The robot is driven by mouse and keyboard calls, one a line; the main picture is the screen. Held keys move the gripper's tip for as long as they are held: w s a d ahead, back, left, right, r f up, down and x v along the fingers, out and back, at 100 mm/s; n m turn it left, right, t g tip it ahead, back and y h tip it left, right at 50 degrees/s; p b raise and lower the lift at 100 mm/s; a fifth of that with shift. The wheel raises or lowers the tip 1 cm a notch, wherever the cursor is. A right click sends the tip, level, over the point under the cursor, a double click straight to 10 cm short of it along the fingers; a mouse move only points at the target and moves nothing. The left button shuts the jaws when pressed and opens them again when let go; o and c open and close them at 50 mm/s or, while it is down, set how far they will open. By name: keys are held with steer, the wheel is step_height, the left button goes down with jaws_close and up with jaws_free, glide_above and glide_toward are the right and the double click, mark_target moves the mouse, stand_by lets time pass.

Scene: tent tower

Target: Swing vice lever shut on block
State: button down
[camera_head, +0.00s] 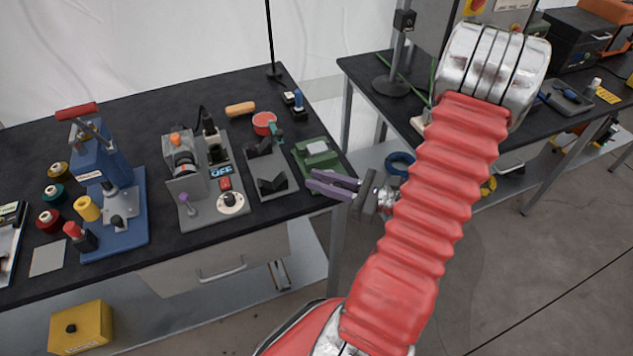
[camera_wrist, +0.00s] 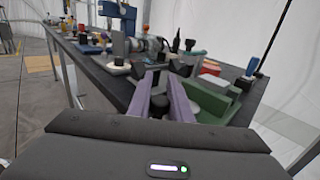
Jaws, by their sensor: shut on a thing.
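The green vice (camera_head: 308,160) stands at the right end of the left bench, with a pale grey block (camera_head: 318,147) on its top. In the wrist view the green vice (camera_wrist: 224,108) is just right of the fingers. My gripper (camera_head: 328,184) reaches in from the right to the vice's front, at the bench edge. In the wrist view, the purple fingers of my gripper (camera_wrist: 161,98) close around a dark round knob (camera_wrist: 160,105), which looks like the vice lever's end. The rest of the lever is hidden. Whether the vice jaw touches the block cannot be told.
A grey V-shaped fixture (camera_head: 270,183) stands left of the vice, with a red tin (camera_head: 264,122) behind. Further left are a grey dial device (camera_head: 185,165) and a blue lever press (camera_head: 100,165). A second bench (camera_head: 370,70) stands right, across a gap.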

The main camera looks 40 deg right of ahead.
steer(key=shift+a, duration=0.1)
steer(key=c, duration=1.6)
jaws_free()
steer(key=v, duration=1.3)
steer(key=shift+s+d, duration=0.25)
steer(key=shift+s, duration=0.05)
